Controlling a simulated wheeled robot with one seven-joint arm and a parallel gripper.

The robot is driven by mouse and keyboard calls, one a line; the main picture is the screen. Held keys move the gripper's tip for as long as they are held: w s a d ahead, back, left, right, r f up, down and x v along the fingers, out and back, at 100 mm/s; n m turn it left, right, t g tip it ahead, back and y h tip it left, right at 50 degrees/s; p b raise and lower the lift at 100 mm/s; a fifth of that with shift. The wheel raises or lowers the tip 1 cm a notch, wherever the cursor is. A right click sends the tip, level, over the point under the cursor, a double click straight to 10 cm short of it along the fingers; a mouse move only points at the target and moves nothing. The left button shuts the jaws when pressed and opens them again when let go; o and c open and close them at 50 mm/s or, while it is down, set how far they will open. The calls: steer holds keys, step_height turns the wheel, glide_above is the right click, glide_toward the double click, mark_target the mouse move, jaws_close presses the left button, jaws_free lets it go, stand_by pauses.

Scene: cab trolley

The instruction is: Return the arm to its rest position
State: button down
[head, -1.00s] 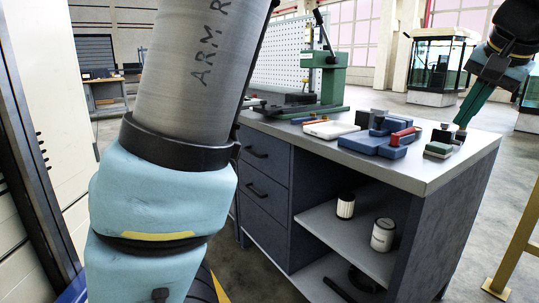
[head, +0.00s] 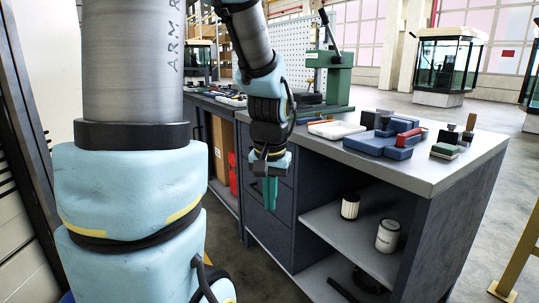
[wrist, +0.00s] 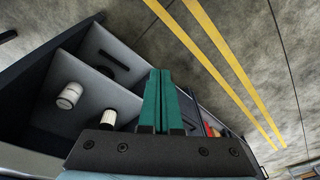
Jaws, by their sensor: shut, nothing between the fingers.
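My gripper (head: 269,190) hangs pointing down in front of the workbench's drawers in the head view, to the left of the open shelves. Its green fingers are shut together with nothing between them. In the wrist view the fingers (wrist: 161,100) lie side by side, with the open shelves to their left. My arm is folded, with its large upper links filling the left of the head view and the forearm coming down behind them.
The workbench top (head: 432,172) holds a green press (head: 335,70), blue blocks (head: 385,140) and a red piece (head: 410,137). White canisters (head: 387,236) stand on the shelf. A yellow rail (head: 518,255) stands at right. Floor between bench and rail is clear.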

steer(key=s+a+f+n, duration=0.2)
steer(key=s+a+f, duration=0.15)
steer(key=a, duration=0.35)
step_height(320, 180, up, 14)
steer(key=p, duration=1.4)
steer(key=shift+s+r, duration=0.25)
steer(key=shift+s, duration=0.05)
steer(key=shift+d, duration=0.1)
